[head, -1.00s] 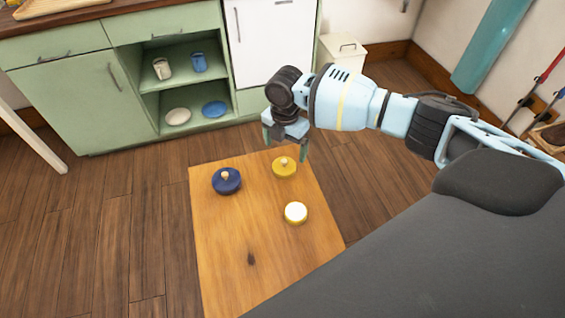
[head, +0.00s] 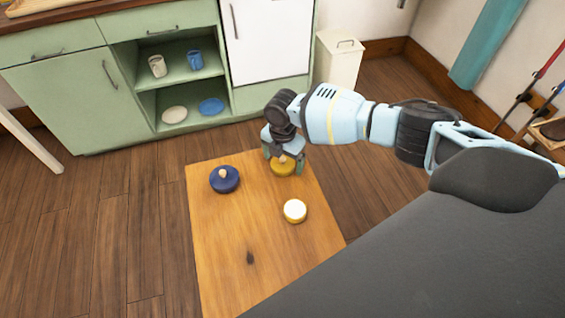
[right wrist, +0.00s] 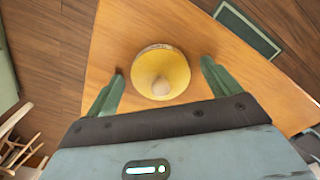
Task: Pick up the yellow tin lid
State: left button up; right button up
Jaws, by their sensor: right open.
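The yellow tin lid (head: 283,169) is a round disc with a pale wooden knob, lying at the far end of the wooden table. It also shows in the right wrist view (right wrist: 172,78), with its knob toward the camera. My right gripper (head: 284,163) is over the lid, pointing down. Its green fingers are open, one on either side of the lid, and it also shows in the right wrist view (right wrist: 161,77). I see nothing held, and I cannot tell whether the fingers touch the lid. My left gripper is not in view.
The wooden table (head: 225,230) also bears a blue lid (head: 225,180) with a pale knob and a small round yellow tin with a white top (head: 294,211). Its near part is clear. A green cabinet (head: 75,100) and a white bin (head: 340,62) stand beyond.

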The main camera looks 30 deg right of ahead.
aim_at(285, 158)
jog(key=c, duration=1)
jog(key=shift+c, duration=0.2)
jog(key=shift+r, duration=0.45)
jog(key=r, duration=0.2)
jog(key=shift+s+d+r+p, duration=0.2)
jog(key=shift+s+r+p, duration=0.1)
jog(key=shift+r, duration=0.1)
jog(key=s+d+p, duration=0.1)
jog(key=s+d, duration=0.1)
jog(key=s, duration=0.5)
jog(key=s+d+r+p, duration=0.1)
jog(key=s+d, duration=0.2)
jog(key=s, duration=0.4)
jog(key=shift+s+d+r, duration=0.15)
jog(key=shift+d, duration=0.15)
